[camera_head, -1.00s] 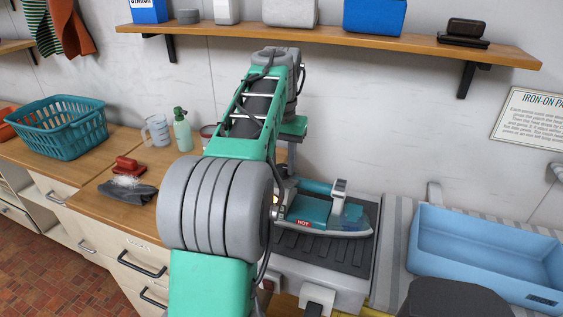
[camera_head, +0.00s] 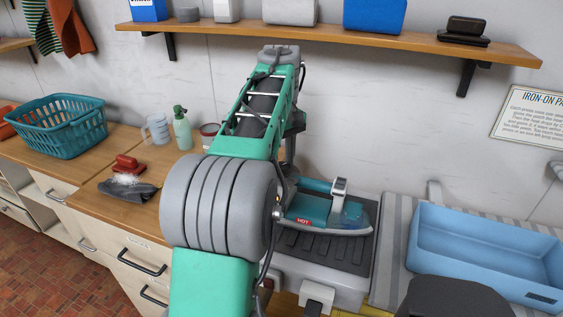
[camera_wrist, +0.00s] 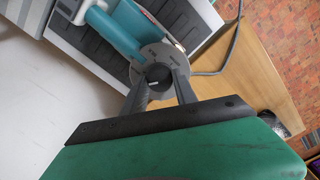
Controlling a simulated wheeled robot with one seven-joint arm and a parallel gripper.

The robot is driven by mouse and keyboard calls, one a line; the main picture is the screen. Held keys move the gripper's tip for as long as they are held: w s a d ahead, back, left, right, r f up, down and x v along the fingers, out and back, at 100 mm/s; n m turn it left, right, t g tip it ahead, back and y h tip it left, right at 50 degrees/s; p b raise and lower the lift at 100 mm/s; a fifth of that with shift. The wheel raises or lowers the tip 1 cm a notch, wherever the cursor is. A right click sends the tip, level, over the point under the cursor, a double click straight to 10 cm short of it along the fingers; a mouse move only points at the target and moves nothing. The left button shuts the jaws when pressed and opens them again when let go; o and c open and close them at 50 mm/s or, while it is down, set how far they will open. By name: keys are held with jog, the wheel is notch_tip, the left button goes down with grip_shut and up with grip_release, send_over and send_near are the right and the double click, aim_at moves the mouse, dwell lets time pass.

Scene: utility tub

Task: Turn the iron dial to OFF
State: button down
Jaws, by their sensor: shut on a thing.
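The teal iron (camera_head: 318,213) lies on a dark ribbed rest (camera_head: 323,251), with a red HOT label (camera_head: 303,222) on its near side. In the wrist view, the iron (camera_wrist: 122,30) has a grey round plate (camera_wrist: 151,52) at its end with small, unreadable markings. The dark dial knob (camera_wrist: 158,72) sits at the middle of this plate. My gripper (camera_wrist: 160,80) has its two grey fingers on either side of the knob and is shut on it. In the head view my arm hides the fingers and the dial. I cannot read the dial's setting.
A blue tub (camera_head: 480,250) stands to the right of the iron. A spray bottle (camera_head: 182,130), a clear jug (camera_head: 157,129) and a red-handled brush (camera_head: 127,165) are on the counter at left. A wooden shelf (camera_head: 330,42) runs above. A cord (camera_wrist: 232,50) passes near the dial.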

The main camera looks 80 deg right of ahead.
aim_at(281, 165)
jog(key=n, duration=0.6)
jog(key=shift+n, duration=0.3)
dwell(0.4)
jog(key=c, duration=1)
grip_release()
jog(key=shift+o, duration=0.2)
jog(key=shift+r, duration=0.1)
notch_tip(281, 165, up, 8)
jog(key=p, duration=0.7)
jog(key=shift+f, duration=0.25)
